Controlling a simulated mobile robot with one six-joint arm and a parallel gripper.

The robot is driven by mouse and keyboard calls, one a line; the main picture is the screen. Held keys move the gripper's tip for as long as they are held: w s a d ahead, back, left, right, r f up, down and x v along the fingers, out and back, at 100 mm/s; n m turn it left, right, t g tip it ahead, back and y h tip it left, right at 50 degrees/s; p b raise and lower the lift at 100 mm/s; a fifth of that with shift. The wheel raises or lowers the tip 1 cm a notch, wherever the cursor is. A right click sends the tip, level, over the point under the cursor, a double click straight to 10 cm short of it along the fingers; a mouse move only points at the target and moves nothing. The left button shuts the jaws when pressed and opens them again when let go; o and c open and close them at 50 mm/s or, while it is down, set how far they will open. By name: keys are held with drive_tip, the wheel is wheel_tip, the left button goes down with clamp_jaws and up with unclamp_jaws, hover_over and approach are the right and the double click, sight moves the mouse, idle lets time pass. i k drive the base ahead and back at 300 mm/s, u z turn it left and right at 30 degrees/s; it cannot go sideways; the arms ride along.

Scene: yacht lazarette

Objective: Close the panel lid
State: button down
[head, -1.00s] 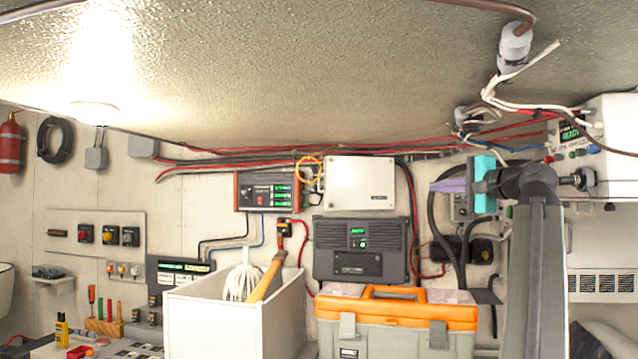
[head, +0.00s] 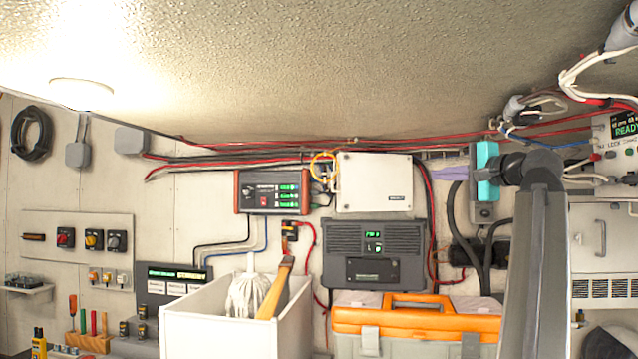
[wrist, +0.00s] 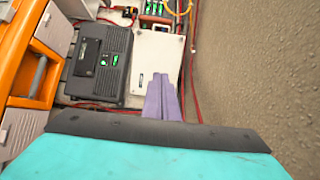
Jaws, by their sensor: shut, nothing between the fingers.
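The panel appears to be the white rectangular box (head: 373,183) on the back wall, above the dark grey power unit. Its pale front faces me; I cannot tell whether its lid stands ajar. In the wrist view the white panel (wrist: 152,62) lies beyond my fingers. My gripper (head: 436,174), with purple fingers and a turquoise body, is to the right of the panel in the head view. The fingers are shut and empty, and they also show in the wrist view (wrist: 163,80). They look apart from the panel, though the exact gap is unclear.
The dark grey power unit (head: 374,252) is below the panel, with an orange-lidded toolbox (head: 416,318) and a white bin (head: 190,325) in front. A red-and-grey device (head: 263,192) and a yellow ring (head: 324,166) are left of it. Red and black cables run around it.

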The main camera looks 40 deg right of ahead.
sight(366, 181)
drive_tip(key=i, duration=0.9)
drive_tip(key=z, duration=0.05)
